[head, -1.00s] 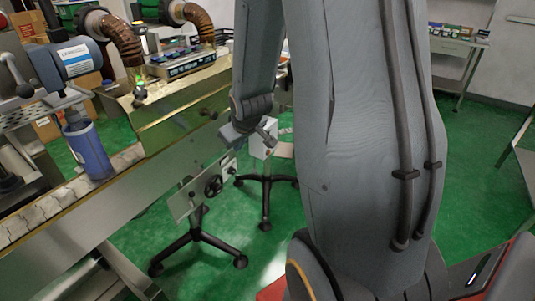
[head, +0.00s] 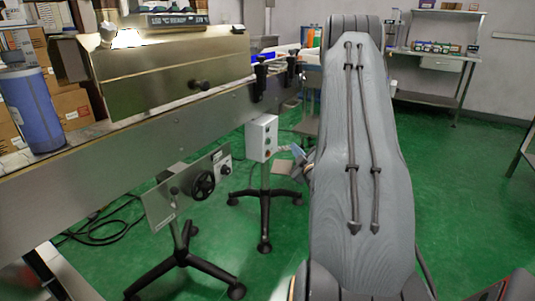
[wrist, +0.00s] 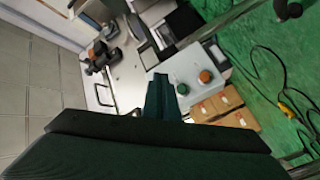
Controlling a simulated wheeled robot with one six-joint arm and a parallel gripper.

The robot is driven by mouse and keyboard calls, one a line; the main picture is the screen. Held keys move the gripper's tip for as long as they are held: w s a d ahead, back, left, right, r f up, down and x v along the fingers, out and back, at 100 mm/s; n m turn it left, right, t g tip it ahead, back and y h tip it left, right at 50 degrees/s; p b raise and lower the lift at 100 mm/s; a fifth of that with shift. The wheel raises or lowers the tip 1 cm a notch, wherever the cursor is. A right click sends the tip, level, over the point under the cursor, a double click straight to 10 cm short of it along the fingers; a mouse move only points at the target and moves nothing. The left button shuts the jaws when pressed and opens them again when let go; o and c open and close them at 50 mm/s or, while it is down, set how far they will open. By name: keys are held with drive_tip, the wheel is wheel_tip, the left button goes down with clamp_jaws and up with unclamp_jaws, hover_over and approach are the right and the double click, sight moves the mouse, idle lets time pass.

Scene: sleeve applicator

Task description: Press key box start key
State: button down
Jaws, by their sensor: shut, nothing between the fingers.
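The key box (head: 262,138) is a light grey upright box on a black wheeled stand, in the middle of the head view. Small round keys show on its narrow side, one of them red; which is the start key I cannot tell there. In the wrist view a pale panel carries a green round key (wrist: 183,88) and an orange one (wrist: 205,76); I cannot tell whether this is the key box. My gripper (wrist: 160,80) is shut and empty, its dark fingers just left of the green key in that picture. In the head view my arm hides the fingers. Contact is not visible.
A conveyor with a metal housing (head: 170,75) runs along the left, a blue cylinder (head: 32,108) on it. A handwheel panel (head: 187,190) stands on another wheeled base. Cables (wrist: 262,70) lie on the green floor. A shelf table (head: 435,65) stands at the back right.

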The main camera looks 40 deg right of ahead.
sight(269, 141)
drive_tip(key=shift+s+d+f+t, duration=0.35)
drive_tip(key=shift+d+f, duration=0.1)
drive_tip(key=shift+d, duration=0.1)
drive_tip(key=shift+w+b, duration=0.1)
drive_tip(key=shift+b, duration=0.2)
drive_tip(key=w+a+b, duration=0.2)
drive_tip(key=w+a, duration=0.1)
drive_tip(key=w, duration=0.5)
drive_tip(key=shift+a, duration=0.2)
drive_tip(key=shift+w, duration=0.1)
idle(1.6)
drive_tip(key=shift+w+a, duration=0.15)
drive_tip(key=shift+w, duration=0.1)
